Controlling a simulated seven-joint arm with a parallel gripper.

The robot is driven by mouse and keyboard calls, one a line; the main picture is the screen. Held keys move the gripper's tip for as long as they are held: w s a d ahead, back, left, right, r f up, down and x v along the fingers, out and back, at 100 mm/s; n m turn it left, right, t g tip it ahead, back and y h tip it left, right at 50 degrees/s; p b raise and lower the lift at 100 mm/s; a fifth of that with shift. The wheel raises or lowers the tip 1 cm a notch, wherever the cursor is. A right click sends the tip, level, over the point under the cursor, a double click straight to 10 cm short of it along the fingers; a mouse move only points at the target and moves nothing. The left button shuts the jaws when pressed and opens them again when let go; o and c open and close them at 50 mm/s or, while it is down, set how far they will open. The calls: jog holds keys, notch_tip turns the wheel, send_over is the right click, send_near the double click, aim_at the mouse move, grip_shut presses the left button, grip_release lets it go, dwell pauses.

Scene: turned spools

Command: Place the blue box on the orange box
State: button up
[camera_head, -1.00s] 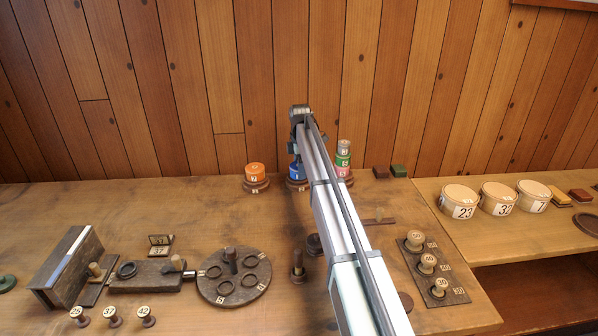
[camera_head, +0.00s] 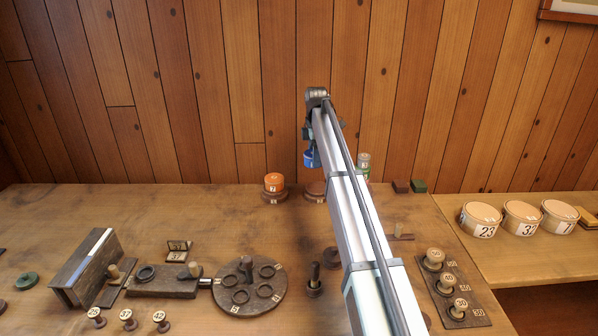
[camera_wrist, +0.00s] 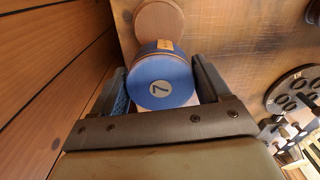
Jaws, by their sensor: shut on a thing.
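The blue box (camera_head: 310,159) is a short round box; in the wrist view (camera_wrist: 162,82) its end shows a white label with a 7. My gripper (camera_wrist: 160,78) is shut on it, with one finger on each side. It holds the box in the air, in front of the plank wall and above the back of the bench. The orange box (camera_head: 274,181) sits upright on a round brown stand (camera_head: 274,196) at the back edge, to the left of and below the held box. Its top is clear, and its front label seems to read 7.
An empty round brown stand (camera_head: 315,192) is right of the orange box. A stack with a green box (camera_head: 363,170) is partly hidden behind my arm. A round ring board (camera_head: 225,292) and a block with a slot (camera_head: 88,265) stand nearer. The bench left of the orange box is clear.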

notch_tip(320, 180, up, 5)
jog(key=n, duration=0.2)
send_over(275, 177)
jog(key=shift+m, duration=0.6)
notch_tip(275, 177, down, 10)
jog(key=shift+s+f, duration=0.1)
jog(key=shift+f, duration=0.05)
jog(key=shift+f, duration=0.1)
jog(key=o, duration=1)
notch_tip(275, 177, up, 12)
jog(key=shift+r, duration=0.15)
